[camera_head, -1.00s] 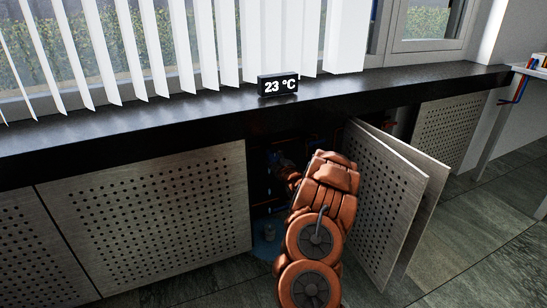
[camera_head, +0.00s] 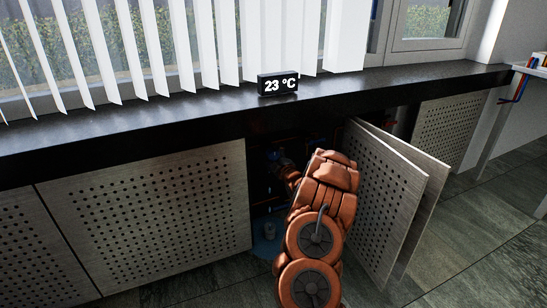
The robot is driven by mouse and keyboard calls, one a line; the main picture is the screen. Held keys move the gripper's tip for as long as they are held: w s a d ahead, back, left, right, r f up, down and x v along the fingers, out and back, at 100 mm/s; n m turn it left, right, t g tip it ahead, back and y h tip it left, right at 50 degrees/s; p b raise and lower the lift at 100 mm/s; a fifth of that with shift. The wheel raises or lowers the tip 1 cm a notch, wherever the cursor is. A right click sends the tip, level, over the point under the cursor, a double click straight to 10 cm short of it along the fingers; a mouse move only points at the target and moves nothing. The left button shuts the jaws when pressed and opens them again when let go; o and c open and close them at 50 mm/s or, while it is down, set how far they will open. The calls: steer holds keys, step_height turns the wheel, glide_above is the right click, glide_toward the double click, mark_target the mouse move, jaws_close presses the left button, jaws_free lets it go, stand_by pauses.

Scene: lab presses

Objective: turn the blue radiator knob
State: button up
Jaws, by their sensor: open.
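My orange arm reaches into the dark open cabinet under the window sill. My gripper (camera_head: 283,168) is at its far end, small and in shadow, and its jaws are open. A small blue shape, seemingly the blue radiator knob (camera_head: 273,155), shows right beside the gripper tip. The fingers and the knob overlap in the picture, and I cannot tell whether they touch. My arm hides the right part of the opening.
A perforated door (camera_head: 385,200) stands open to the right of my arm. A closed perforated panel (camera_head: 150,215) borders the opening on the left. The dark sill (camera_head: 180,115) overhangs it and carries a 23 °C display (camera_head: 278,85). A bluish patch (camera_head: 266,248) lies on the cabinet floor.

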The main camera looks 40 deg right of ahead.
steer(key=shift+s, duration=0.1)
steer(key=v, duration=1.2)
stand_by(0.5)
